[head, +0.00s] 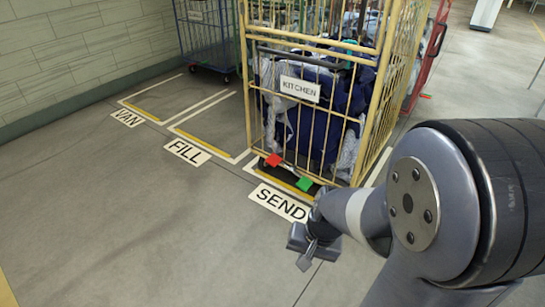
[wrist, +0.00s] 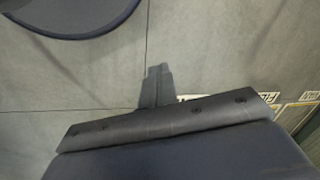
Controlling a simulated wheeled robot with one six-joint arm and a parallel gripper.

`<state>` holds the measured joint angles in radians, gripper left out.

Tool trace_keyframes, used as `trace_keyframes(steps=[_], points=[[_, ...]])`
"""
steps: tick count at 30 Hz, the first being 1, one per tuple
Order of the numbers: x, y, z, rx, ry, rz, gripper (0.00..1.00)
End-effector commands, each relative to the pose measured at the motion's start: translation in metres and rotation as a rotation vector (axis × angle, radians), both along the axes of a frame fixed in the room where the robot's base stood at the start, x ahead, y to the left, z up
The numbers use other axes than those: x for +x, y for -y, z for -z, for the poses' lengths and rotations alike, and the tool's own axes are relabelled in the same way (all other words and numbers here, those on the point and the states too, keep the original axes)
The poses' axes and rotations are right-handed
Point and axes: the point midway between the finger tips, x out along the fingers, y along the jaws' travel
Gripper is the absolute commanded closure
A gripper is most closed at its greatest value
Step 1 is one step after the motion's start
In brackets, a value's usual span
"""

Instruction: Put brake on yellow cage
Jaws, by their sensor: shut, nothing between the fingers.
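The yellow cage (head: 315,125) stands upright in the SEND bay in the head view, filled with blue and pale bags, with a KITCHEN sign (head: 300,89) on its front. At its low front edge are a red pedal (head: 273,160) on the left and a green pedal (head: 304,184) on the right. Which way each pedal is set I cannot tell. My gripper (head: 306,258) is shut and empty, low in front of the cage, apart from the pedals and nearer the camera. The wrist view shows mostly floor and a dark part of my own arm; no pedal shows there.
Floor signs VAN (head: 127,118), FILL (head: 187,151) and SEND (head: 279,203) mark bays. A blue cage (head: 208,35) stands behind to the left, and a red cage (head: 428,55) to the right. The floor at the left front is clear.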

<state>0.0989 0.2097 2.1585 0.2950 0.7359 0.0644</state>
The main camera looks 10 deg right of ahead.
Motion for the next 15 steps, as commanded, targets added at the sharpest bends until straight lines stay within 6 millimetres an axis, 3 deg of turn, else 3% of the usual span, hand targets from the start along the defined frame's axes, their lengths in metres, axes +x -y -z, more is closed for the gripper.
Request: trace_keyframes(steps=[1, 9, 15], points=[[0.019, 0.002, 0.028, 0.013, 0.0, 0.044, 1.0], [0.112, 0.015, 0.129, 0.064, 0.035, 0.294, 1.0], [0.159, 0.029, 0.203, 0.082, 0.051, 0.457, 1.0]])
